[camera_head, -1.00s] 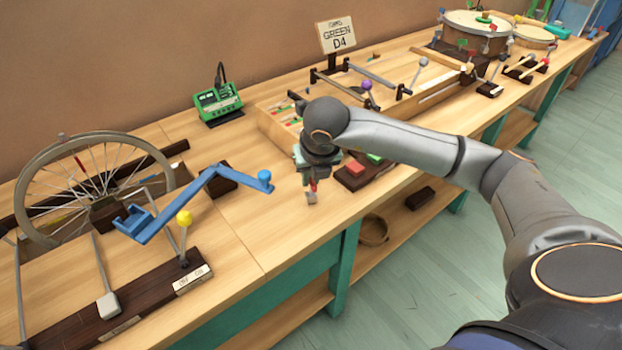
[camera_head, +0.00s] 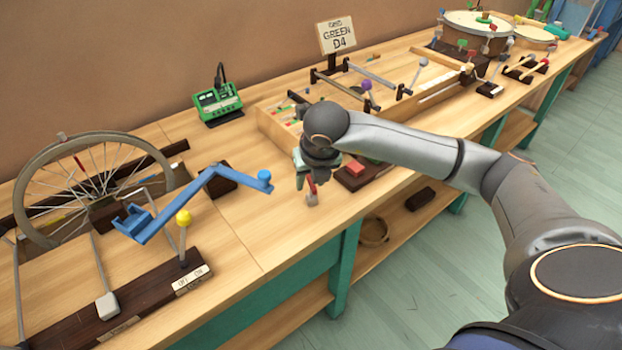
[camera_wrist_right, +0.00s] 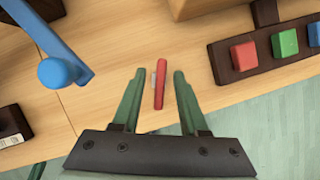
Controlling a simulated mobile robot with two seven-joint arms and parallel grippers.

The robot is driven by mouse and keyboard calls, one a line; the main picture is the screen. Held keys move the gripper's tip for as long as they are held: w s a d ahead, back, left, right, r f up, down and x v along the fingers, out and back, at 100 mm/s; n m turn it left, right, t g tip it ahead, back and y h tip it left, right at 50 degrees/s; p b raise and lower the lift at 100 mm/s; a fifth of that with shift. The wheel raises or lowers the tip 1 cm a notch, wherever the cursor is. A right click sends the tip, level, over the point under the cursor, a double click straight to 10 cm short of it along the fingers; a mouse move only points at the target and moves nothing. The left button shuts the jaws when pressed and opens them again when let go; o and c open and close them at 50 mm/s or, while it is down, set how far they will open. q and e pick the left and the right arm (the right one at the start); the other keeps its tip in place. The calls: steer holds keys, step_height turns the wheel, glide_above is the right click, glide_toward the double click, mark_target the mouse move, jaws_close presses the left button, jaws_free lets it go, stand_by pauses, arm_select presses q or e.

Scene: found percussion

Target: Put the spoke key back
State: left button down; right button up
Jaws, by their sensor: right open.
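My right gripper (camera_wrist_right: 159,73) is open, with one green finger on each side of the key and a visible gap to both. In the head view the right gripper (camera_head: 308,180) points down and partly hides the key. I cannot tell whether the fingertips touch the bench. My left gripper is not in view.
A spoked wheel (camera_head: 35,160) stands at the left, with a blue crank (camera_head: 190,196) and a yellow-knobbed lever (camera_head: 183,218) nearby. A dark block rack (camera_wrist_right: 262,55) is close to the gripper's right. A green meter (camera_head: 217,102) stands behind. Bare bench lies left of the gripper.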

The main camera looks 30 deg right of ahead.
steer(key=shift+r, duration=0.3)
steer(key=p+v, duration=0.1)
steer(key=v, duration=1)
steer(key=shift+r, duration=0.35)
steer(key=shift+s, duration=0.15)
